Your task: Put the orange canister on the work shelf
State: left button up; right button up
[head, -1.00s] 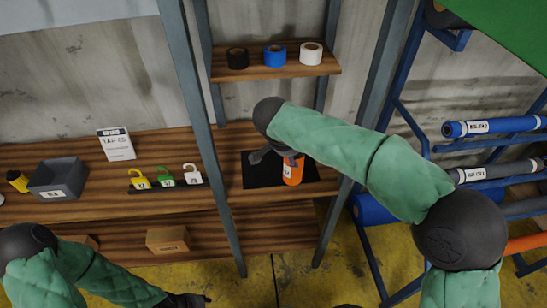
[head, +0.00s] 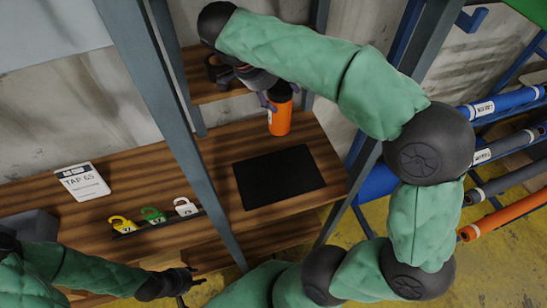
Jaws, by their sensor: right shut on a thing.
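The orange canister (head: 280,121), with a black top, hangs upright in my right gripper (head: 270,100). The gripper is shut on it near its top. The canister shows behind the black mat, and appears to be above the wooden shelf board (head: 222,160); the exact gap under it is hard to tell. The black mat (head: 280,177) on this board is bare. My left gripper (head: 186,281) is empty at the lower left, in front of the shelves; its dark fingers are too small to tell open or shut.
Grey-blue uprights (head: 170,120) stand left of the mat and to its right. Yellow, green and white hooked tags (head: 153,215) and a sign (head: 82,182) stand at left. Rolls on a blue rack (head: 505,103) are at right.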

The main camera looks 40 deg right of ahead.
notch_tip(320, 180, down, 26)
jog(key=b, duration=0.3)
jog(key=shift+r, duration=0.15)
jog(key=shift+s, duration=0.1)
jog(key=o, duration=1.7)
jog(key=p+v, duration=0.1)
jog(key=v, duration=1.1)
